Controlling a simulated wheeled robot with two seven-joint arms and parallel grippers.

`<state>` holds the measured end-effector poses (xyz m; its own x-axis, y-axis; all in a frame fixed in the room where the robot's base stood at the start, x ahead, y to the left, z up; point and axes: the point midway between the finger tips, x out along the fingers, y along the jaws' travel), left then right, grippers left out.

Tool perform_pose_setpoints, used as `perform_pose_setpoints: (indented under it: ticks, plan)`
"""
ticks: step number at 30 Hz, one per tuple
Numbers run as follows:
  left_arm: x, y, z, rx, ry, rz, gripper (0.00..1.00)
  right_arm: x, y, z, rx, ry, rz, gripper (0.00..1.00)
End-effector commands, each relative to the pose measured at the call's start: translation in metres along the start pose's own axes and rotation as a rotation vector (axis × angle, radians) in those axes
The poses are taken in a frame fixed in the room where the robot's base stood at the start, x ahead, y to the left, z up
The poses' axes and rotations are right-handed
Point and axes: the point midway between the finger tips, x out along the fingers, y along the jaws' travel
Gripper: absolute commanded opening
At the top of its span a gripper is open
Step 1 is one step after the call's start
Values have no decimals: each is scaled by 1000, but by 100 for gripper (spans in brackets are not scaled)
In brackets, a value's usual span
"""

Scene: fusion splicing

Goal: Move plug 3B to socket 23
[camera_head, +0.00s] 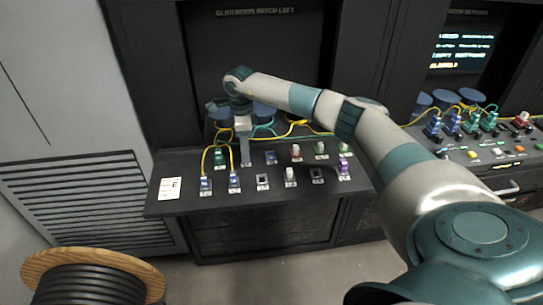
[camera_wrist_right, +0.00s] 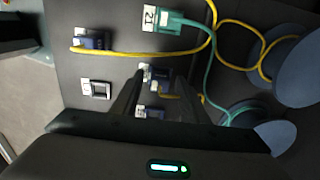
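My right gripper (camera_head: 246,160) points down at the back row of the left panel (camera_head: 185,203), beside a green plug (camera_head: 220,158) whose label reads 21 in the right wrist view. There its two fingers (camera_wrist_right: 162,78) stand apart, with a small blue plug (camera_wrist_right: 162,84) seen between them and partly hidden. I see no firm contact with it. Another blue plug (camera_head: 270,157) sits just right of the gripper. Two blue plugs with yellow cables, one at the far left (camera_head: 205,185) and one beside it (camera_head: 234,181), stand in the front row. Labels 3B and 23 are not readable. My left gripper is not in view.
Empty sockets show in the front row, one near the middle (camera_head: 262,182) and one farther right (camera_head: 317,175). White, red, green and purple plugs fill other places. Yellow and teal cables run behind. A second panel (camera_head: 490,155) stands at right, a cable spool (camera_head: 95,262) at lower left.

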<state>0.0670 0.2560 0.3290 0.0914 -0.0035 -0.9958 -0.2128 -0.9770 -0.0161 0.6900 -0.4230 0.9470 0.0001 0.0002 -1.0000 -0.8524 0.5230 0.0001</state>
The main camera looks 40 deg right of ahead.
Motion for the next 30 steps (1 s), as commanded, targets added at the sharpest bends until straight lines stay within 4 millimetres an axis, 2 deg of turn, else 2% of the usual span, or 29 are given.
perform_pose_setpoints:
  ticks: [1,6,14,30]
  plan:
    - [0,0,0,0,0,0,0,0,0,0,0,0,0,38]
    - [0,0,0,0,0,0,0,0,0,0,0,0,0,0]
    - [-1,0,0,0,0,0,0,-2,0,0,0,0,0,0]
    - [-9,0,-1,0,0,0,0,-19,0,0,0,0,-1,0]
